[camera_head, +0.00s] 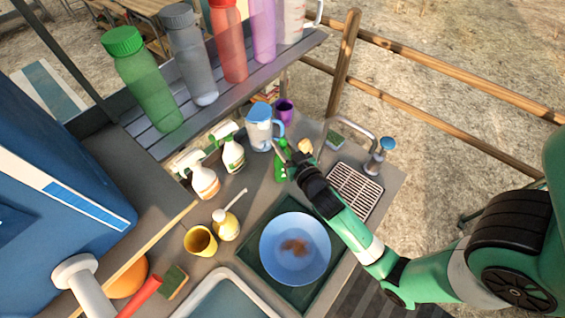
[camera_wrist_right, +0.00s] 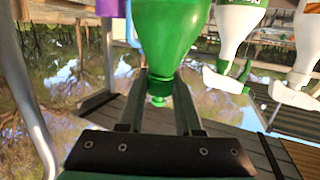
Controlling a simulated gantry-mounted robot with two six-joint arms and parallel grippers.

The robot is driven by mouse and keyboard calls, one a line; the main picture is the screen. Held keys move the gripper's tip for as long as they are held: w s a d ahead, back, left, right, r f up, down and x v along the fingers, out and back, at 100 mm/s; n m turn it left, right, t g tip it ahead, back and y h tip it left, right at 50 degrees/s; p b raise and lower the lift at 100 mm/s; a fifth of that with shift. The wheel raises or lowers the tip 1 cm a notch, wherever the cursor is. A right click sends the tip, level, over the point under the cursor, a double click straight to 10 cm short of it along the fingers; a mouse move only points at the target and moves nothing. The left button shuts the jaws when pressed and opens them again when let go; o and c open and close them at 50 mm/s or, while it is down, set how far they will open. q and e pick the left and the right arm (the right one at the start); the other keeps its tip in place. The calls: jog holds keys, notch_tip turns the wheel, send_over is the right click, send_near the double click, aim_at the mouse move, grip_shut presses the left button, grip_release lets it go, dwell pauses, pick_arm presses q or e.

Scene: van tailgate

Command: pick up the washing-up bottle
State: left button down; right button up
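The green washing-up bottle (camera_head: 281,172) stands on the grey worktop, partly hidden behind my right gripper (camera_head: 290,158) in the head view. In the right wrist view, the bottle (camera_wrist_right: 171,35) appears upside down, with its narrow green top between the two fingers. My right gripper (camera_wrist_right: 160,98) is open, with a finger on either side of the bottle's top. I cannot tell whether either finger touches it. My left gripper is not in view.
White spray bottles (camera_head: 232,153), a blue-lidded jug (camera_head: 262,135) and a purple cup (camera_head: 285,110) stand near the bottle. A tap (camera_head: 362,134) and a drying rack (camera_head: 354,190) are to the right. A blue bowl (camera_head: 270,250) and a yellow pump bottle (camera_head: 226,226) are in front.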

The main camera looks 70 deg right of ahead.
grip_shut()
jog(key=shift+r, duration=0.1)
jog(key=shift+r+p, duration=0.6)
jog(key=shift+r, duration=0.7)
jog(key=s+a+r+p, duration=0.5)
jog(key=s+r, duration=0.5)
jog(key=s, duration=0.3)
jog(key=shift+a+r+p, duration=0.15)
jog(key=shift+a+p, duration=0.05)
jog(key=shift+p, duration=0.65)
